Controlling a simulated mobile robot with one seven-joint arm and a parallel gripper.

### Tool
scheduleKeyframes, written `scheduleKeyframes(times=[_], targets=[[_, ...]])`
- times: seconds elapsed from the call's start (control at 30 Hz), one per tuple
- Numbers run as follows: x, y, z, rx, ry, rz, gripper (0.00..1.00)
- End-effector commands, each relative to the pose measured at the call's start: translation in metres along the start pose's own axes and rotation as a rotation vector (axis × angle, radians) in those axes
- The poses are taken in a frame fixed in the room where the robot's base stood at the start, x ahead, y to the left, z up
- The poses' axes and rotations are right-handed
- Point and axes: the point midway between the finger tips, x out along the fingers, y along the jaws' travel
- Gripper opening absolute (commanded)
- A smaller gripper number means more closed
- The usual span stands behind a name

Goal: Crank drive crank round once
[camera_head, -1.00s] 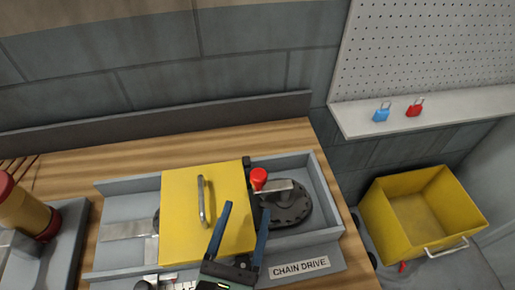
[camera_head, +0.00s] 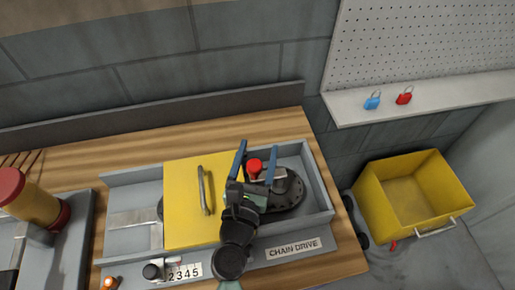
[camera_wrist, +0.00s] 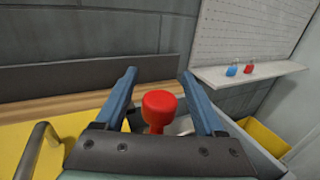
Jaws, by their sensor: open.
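The drive crank has a red knob (camera_head: 254,166) on a grey arm above a dark round wheel (camera_head: 291,191), at the right end of the grey chain drive tray (camera_head: 322,205). My gripper (camera_head: 256,160) is open, with its blue fingers to either side of the red knob in the head view. In the wrist view the red knob (camera_wrist: 158,108) stands between the two open fingers (camera_wrist: 158,85), apart from both. Part of the wheel and crank arm is hidden behind my gripper.
A yellow cover with a handle (camera_head: 185,190) stands close left of the crank. The tray walls surround the wheel. A yellow bin (camera_head: 372,210) is at the right. A blue padlock (camera_head: 372,101) and a red padlock (camera_head: 404,96) are on the shelf.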

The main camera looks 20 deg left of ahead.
Motion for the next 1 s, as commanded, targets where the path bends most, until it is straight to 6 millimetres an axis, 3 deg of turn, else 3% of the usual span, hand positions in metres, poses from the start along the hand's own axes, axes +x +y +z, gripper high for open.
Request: scheduleKeyframes(times=[0.3, 0.7, 1.0], targets=[[0.0026, 0.0001, -0.0004, 0.0, 0.001, 0.0, 0.71], [0.0024, 0.0001, -0.0003, 0.0, 0.001, 0.0, 0.01], [0.0023, 0.0002, -0.0003, 0.0, 0.001, 0.0, 0.0]])
